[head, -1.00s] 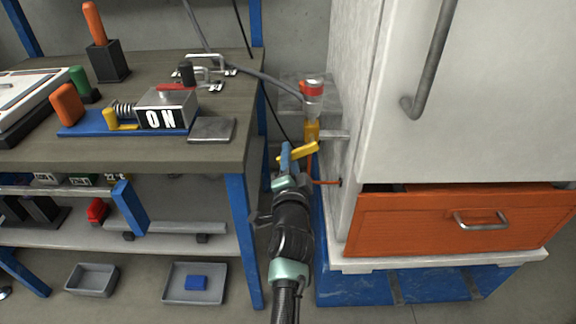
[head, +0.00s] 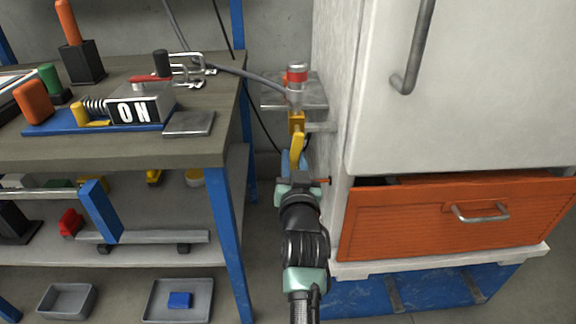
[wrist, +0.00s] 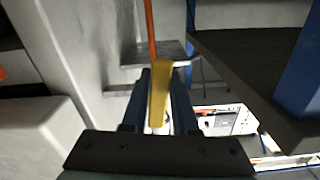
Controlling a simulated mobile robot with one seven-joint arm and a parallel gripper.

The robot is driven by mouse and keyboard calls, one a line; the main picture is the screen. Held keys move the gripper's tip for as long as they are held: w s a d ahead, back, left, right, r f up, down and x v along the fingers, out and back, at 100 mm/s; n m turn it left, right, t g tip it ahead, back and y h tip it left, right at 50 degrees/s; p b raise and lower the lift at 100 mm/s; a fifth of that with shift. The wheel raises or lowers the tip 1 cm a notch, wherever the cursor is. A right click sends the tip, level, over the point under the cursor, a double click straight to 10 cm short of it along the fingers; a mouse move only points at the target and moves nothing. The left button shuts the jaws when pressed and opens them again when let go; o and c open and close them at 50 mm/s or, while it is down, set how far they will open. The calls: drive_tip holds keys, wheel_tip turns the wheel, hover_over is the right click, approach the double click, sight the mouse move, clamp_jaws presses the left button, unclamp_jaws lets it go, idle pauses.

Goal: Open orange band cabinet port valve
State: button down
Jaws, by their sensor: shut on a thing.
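The valve's yellow lever (head: 299,147) is on the yellow valve body (head: 296,122) beside the white cabinet (head: 455,100). A fitting with a red-orange band (head: 296,76) stands above it. The lever points toward me, roughly in line with my arm. My gripper (head: 293,160) is shut on the lever; its blue fingers partly hide the lever's lower end in the head view. In the wrist view, the lever (wrist: 160,92) stands between the two fingers of my gripper (wrist: 161,75).
A workbench (head: 110,148) with a blue leg (head: 228,240) stands close on the left of my arm. The cabinet's orange drawer (head: 400,225) is on the right, with a dark gap above its front. A grey ledge (head: 275,95) is behind the valve.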

drive_tip(key=shift+d+f+n+b, duration=0.15)
drive_tip(key=shift+d+n+b, duration=0.3)
drive_tip(key=shift+n, duration=0.55)
drive_tip(key=c, duration=0.7)
unclamp_jaws()
drive_tip(key=shift+s, duration=0.1)
drive_tip(key=s+p, duration=0.3)
drive_tip(key=s, duration=0.9)
drive_tip(key=shift+s, duration=0.4)
